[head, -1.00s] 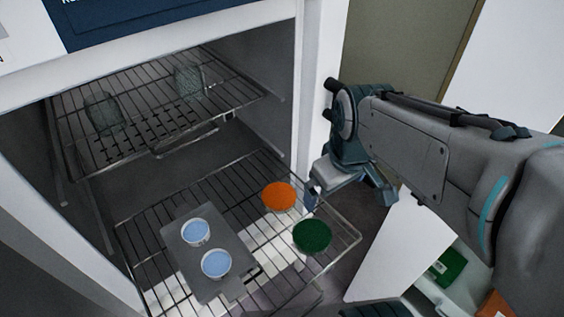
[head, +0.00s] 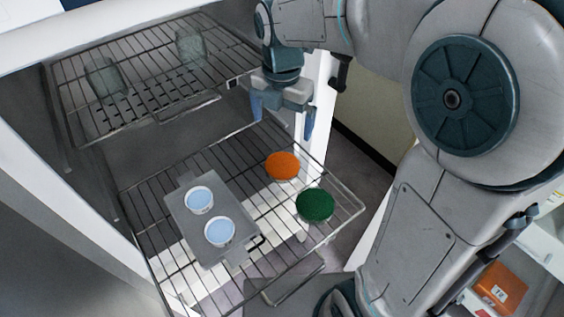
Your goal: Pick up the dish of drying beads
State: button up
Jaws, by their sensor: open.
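A round dish filled with orange (head: 283,166) sits on the pulled-out lower wire rack, near its right side. A round dish filled with dark green (head: 315,204) sits just in front of it, closer to the rack's front right corner. The pictures are too small to show which of the two fillings is beads. My gripper (head: 282,118) is open and empty, with its two blue fingers pointing down. In the picture it is just above the orange dish and apart from it. No dish is hidden by it.
A grey tray (head: 186,236) with two pale blue cups (head: 199,200) (head: 220,231) lies on the lower rack (head: 262,213), left of the dishes. An upper rack (head: 150,95) holds two clear glass vessels (head: 191,47) (head: 106,80). The white chamber edge (head: 318,112) stands close right of my gripper.

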send_over(282, 164)
jog(key=f, duration=0.8)
jog(key=shift+w, duration=0.2)
jog(key=shift+s+f, duration=0.15)
jog(key=shift+f, duration=2.65)
jog(key=c, duration=0.9)
